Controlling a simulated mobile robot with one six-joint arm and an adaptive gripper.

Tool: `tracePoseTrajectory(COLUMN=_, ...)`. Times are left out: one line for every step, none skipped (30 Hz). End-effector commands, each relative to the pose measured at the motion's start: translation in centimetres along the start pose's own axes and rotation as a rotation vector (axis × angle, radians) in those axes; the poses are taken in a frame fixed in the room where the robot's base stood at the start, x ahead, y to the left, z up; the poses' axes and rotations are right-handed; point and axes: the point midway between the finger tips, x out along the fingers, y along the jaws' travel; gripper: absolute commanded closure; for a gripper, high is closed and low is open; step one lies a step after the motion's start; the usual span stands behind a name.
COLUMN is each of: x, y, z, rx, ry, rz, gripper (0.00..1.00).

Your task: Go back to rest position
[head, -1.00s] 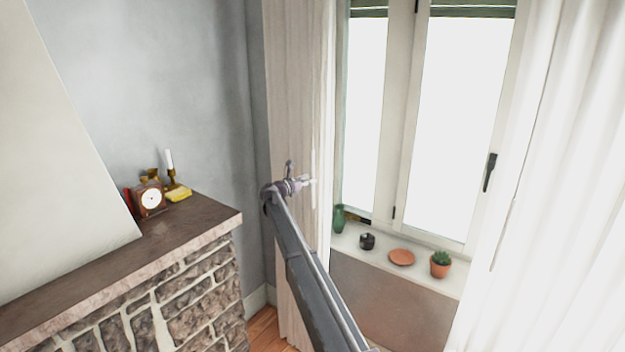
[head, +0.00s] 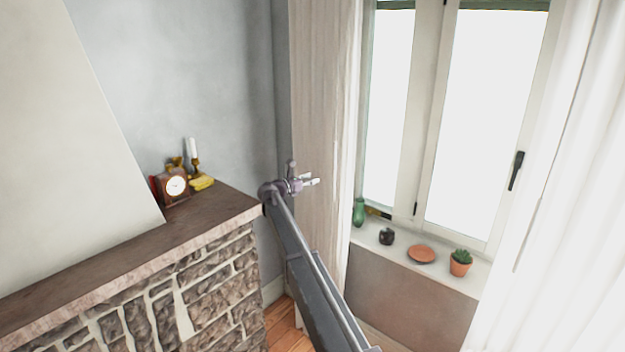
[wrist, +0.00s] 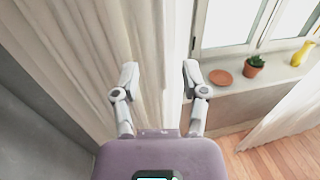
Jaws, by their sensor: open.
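My gripper (head: 312,182) is in front of the left curtain in the head view, between the mantel corner and the window. In the wrist view its two fingers (wrist: 158,80) stand apart with nothing between them, so it is open and empty. The curtain (wrist: 100,50) and the wall below the window sill show beyond the fingers. My arm is stretched out forward.
A stone fireplace mantel (head: 130,252) at left holds a clock (head: 175,186), a candlestick (head: 194,160) and a yellow item (head: 202,183). The window sill (head: 396,254) bears a green vase (head: 359,212), a dark pot (head: 386,236), a terracotta saucer (head: 422,254) and a potted cactus (head: 460,262).

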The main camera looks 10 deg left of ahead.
Motion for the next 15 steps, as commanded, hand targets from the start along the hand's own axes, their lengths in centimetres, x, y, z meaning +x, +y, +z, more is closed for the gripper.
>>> tracePoseTrajectory(x=0.0, y=0.0, z=0.0, rx=0.000, ry=0.000, rz=0.000, gripper=0.43)
tracePoseTrajectory(x=0.0, y=0.0, z=0.0, rx=0.000, ry=0.000, rz=0.000, gripper=0.43)
tracePoseTrajectory(x=0.1, y=0.0, z=0.0, rx=0.000, ry=0.000, rz=0.000, gripper=0.43)
tracePoseTrajectory(x=0.1, y=0.0, z=0.0, rx=0.000, ry=0.000, rz=0.000, gripper=0.43)
tracePoseTrajectory(x=0.1, y=0.0, z=0.0, rx=0.000, ry=0.000, rz=0.000, gripper=0.43)
tracePoseTrajectory(x=0.1, y=-0.3, z=-0.1, rx=0.005, ry=0.003, rz=-0.002, gripper=0.43)
tracePoseTrajectory(x=0.2, y=-0.5, z=-0.1, rx=0.010, ry=0.007, rz=-0.005, gripper=0.43)
tracePoseTrajectory(x=0.3, y=-0.8, z=-0.3, rx=0.017, ry=0.012, rz=-0.008, gripper=0.43)
tracePoseTrajectory(x=0.5, y=-1.4, z=-0.5, rx=0.029, ry=0.022, rz=-0.013, gripper=0.43)
tracePoseTrajectory(x=0.6, y=-2.0, z=-0.6, rx=0.041, ry=0.030, rz=-0.018, gripper=0.43)
tracePoseTrajectory(x=0.7, y=-2.6, z=-0.8, rx=0.057, ry=0.040, rz=-0.024, gripper=0.43)
tracePoseTrajectory(x=1.0, y=-3.6, z=-1.2, rx=0.081, ry=0.058, rz=-0.034, gripper=0.43)
tracePoseTrajectory(x=1.2, y=-4.5, z=-1.5, rx=0.104, ry=0.072, rz=-0.044, gripper=0.43)
tracePoseTrajectory(x=1.4, y=-5.5, z=-1.9, rx=0.128, ry=0.089, rz=-0.055, gripper=0.43)
tracePoseTrajectory(x=1.7, y=-7.0, z=-2.4, rx=0.166, ry=0.115, rz=-0.073, gripper=0.43)
